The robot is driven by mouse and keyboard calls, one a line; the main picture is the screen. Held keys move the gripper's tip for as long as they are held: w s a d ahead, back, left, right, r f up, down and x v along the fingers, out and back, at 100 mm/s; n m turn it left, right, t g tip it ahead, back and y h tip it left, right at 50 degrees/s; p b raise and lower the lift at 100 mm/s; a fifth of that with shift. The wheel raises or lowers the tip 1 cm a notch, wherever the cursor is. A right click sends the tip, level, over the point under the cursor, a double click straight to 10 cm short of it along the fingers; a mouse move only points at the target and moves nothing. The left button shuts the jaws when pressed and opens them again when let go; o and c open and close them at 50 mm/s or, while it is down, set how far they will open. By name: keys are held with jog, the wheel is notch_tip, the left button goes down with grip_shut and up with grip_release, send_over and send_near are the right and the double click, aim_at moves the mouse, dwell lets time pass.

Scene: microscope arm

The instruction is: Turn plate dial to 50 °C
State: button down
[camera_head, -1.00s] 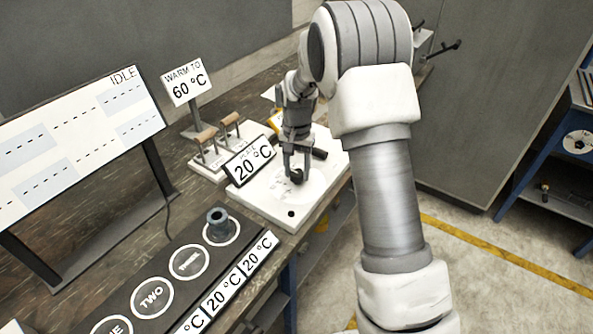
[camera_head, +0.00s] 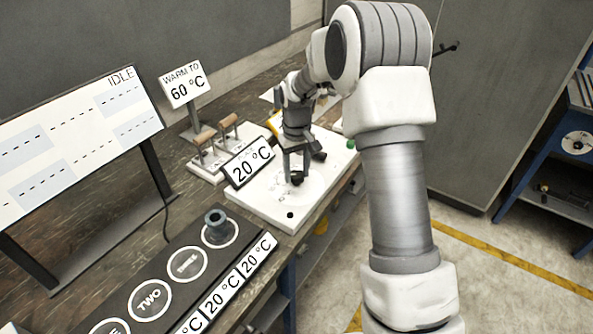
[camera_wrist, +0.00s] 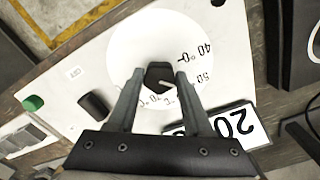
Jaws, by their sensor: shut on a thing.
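The white plate unit (camera_head: 262,205) stands on the bench, and its display (camera_head: 249,164) reads 20 °C. The black dial (camera_wrist: 158,74) sits on a round white scale (camera_wrist: 135,45) with temperature marks. "40 °C" and "50" are readable to its right in the wrist view; other marks are partly hidden by the fingers. A pale pointer line on the dial slants toward the lower right. My gripper (camera_wrist: 160,76) is shut on the dial, one finger on each side. In the head view my gripper (camera_head: 295,178) reaches down onto the plate unit.
A second black knob (camera_wrist: 93,104) and a green button (camera_wrist: 34,103) sit on the same panel. A sign (camera_head: 185,84) reads "WARM TO 60 °C". A rack with wooden handles (camera_head: 213,150) stands close behind the display. A black strip with numbered circles (camera_head: 150,297) lies in front.

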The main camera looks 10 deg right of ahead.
aim_at(297, 174)
dwell(0.3)
jog(key=shift+c, duration=1.5)
grip_release()
jog(key=shift+r, duration=0.15)
notch_tip(297, 174, up, 17)
jog(key=shift+p, duration=0.35)
jog(key=shift+r, duration=0.15)
